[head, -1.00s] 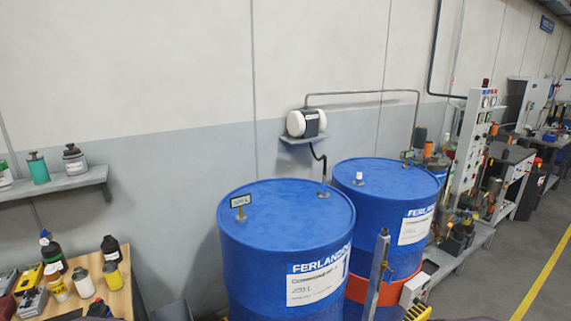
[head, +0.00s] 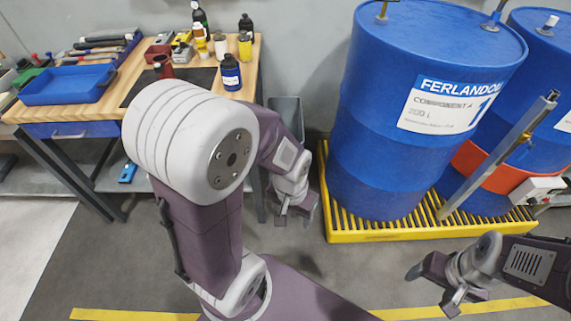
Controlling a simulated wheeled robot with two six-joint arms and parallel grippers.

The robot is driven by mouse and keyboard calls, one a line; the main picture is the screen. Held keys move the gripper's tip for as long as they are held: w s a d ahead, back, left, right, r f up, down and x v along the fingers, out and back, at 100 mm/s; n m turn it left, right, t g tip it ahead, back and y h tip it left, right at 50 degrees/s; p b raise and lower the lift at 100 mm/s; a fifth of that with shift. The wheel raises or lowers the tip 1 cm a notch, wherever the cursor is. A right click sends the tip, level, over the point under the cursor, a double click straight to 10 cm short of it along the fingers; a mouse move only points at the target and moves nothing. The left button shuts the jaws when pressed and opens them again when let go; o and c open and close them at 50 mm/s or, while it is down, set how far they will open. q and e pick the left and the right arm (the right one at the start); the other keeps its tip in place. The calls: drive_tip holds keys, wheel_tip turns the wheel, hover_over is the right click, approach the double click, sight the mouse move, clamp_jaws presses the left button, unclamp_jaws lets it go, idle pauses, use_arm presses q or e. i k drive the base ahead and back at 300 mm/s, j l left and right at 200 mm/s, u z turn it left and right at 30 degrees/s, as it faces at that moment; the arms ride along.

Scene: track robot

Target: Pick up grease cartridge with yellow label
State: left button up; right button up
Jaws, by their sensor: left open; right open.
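Small containers stand at the back of the wooden workbench (head: 262,70). One is a yellow cylinder (head: 245,46) with a dark top. Another is a yellow-and-white bottle (head: 200,42) with a dark cap. They are too small for me to tell which is the grease cartridge with the yellow label. My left gripper (head: 295,217) is open and empty, in front of and below the bench's right end, apart from the containers. My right gripper (head: 432,290) is open and empty at the lower right, in front of the yellow pallet.
A white bottle (head: 220,45), a dark blue bottle (head: 230,74) and a blue tray (head: 68,85) are on the bench. Blue drums (head: 420,110) stand on a yellow grated pallet (head: 390,232) at right. A grey bin (head: 287,118) sits between bench and pallet.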

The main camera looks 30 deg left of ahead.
sight(198, 30)
drive_tip(key=u, duration=1.7)
drive_tip(key=i+j, duration=0.3)
drive_tip(key=i+j+z, duration=0.1)
drive_tip(key=i+j, duration=0.2)
drive_tip(key=j, duration=0.2)
drive_tip(key=i+j, duration=0.3)
drive_tip(key=j, duration=0.15)
drive_tip(key=i+j, duration=0.3)
drive_tip(key=j+z, duration=0.05)
drive_tip(key=j, duration=0.05)
